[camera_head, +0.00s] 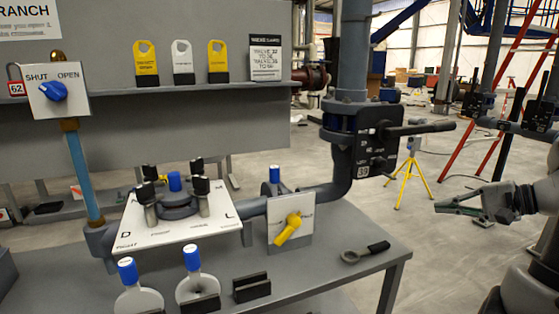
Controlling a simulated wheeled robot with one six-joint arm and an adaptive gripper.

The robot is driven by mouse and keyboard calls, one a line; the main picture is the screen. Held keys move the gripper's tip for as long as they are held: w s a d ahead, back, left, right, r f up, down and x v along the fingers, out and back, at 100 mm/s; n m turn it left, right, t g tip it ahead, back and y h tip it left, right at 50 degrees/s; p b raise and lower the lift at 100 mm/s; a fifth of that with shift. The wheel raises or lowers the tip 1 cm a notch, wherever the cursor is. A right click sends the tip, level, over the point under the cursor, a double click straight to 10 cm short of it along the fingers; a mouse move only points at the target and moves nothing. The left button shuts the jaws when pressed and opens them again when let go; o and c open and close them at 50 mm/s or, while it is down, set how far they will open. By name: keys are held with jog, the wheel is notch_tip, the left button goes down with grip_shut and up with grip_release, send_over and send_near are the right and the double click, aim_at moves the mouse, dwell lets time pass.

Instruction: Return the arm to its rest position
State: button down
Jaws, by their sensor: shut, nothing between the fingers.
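My gripper (462,205) is at the right edge of the view, on the end of my dark arm. Its fingers point left and are shut with nothing between them. It hangs in free air to the right of the grey workbench (345,285), apart from everything on it. The upper part of my arm runs out of the picture at the right, so its full pose is hidden.
A black valve box with a long lever (420,129) stands left of and above my gripper. A yellow-handled valve (288,229) and a loose wrench (365,252) are on the bench. A yellow tripod (408,172) and a red ladder (500,85) stand behind on open floor.

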jog(key=s+a+n+g+h, duration=0.2)
jog(key=s+n+g+h, duration=0.35)
jog(key=s, duration=0.85)
jog(key=s+a+r+n+h, duration=0.1)
jog(key=a+r+n+h, duration=0.2)
jog(key=r+n, duration=0.3)
jog(key=shift+a+r+t+h, duration=0.15)
jog(key=shift+r+t+h, duration=0.3)
jog(key=shift+r, duration=0.35)
jog(key=shift+a, duration=0.1)
